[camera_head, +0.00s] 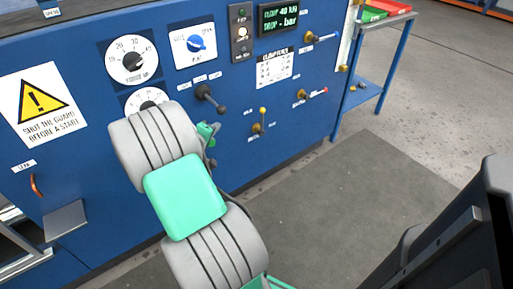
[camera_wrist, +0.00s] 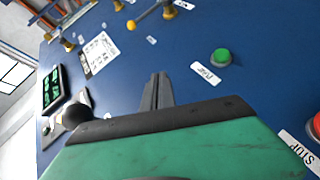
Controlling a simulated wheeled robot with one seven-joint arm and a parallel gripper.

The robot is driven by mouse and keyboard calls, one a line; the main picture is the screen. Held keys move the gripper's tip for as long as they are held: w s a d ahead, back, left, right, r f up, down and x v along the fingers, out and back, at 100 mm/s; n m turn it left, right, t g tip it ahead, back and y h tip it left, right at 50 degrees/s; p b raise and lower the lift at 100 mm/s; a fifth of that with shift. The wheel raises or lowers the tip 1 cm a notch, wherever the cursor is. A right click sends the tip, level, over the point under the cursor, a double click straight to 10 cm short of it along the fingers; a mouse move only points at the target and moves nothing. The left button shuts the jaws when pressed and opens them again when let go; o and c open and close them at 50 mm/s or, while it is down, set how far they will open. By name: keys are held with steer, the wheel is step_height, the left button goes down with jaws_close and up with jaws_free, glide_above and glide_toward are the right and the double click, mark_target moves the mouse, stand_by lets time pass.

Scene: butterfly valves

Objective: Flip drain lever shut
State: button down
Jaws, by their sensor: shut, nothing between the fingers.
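Several small lever valves are on the blue panel, and their labels are too small to read, so I cannot tell which is the drain lever. One brass valve has a yellow-tipped lever standing up (camera_head: 261,121). A third, with a blue handle (camera_head: 322,38), is higher up. In the wrist view, brass lever valves (camera_wrist: 147,14) show at the top, one with a yellow knob. My gripper (camera_wrist: 158,78) is shut and empty in front of the panel, apart from these levers. In the head view my arm mostly hides it.
A green button (camera_wrist: 221,57) and a red stop button (camera_wrist: 316,125) are on the panel. A blue stand (camera_head: 368,75) with trays is at the right. The floor mat (camera_head: 335,200) is clear.

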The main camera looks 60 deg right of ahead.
steer(key=s+d+f+n+h+b, duration=0.45)
steer(key=d+f, duration=0.25)
steer(key=f, duration=0.3)
steer(key=b, duration=0.2)
glide_toward(262, 122)
steer(key=w+d+r, duration=0.2)
steer(key=w+d, duration=0.1)
steer(key=w, duration=0.1)
steer(key=shift+y, duration=0.35)
steer(key=d, duration=0.1)
steer(key=s+d+b, duration=0.1)
steer(key=s+d, duration=0.1)
steer(key=shift+d+r, duration=0.2)
steer(key=shift+d, duration=0.05)
steer(key=shift+w+r, duration=0.1)
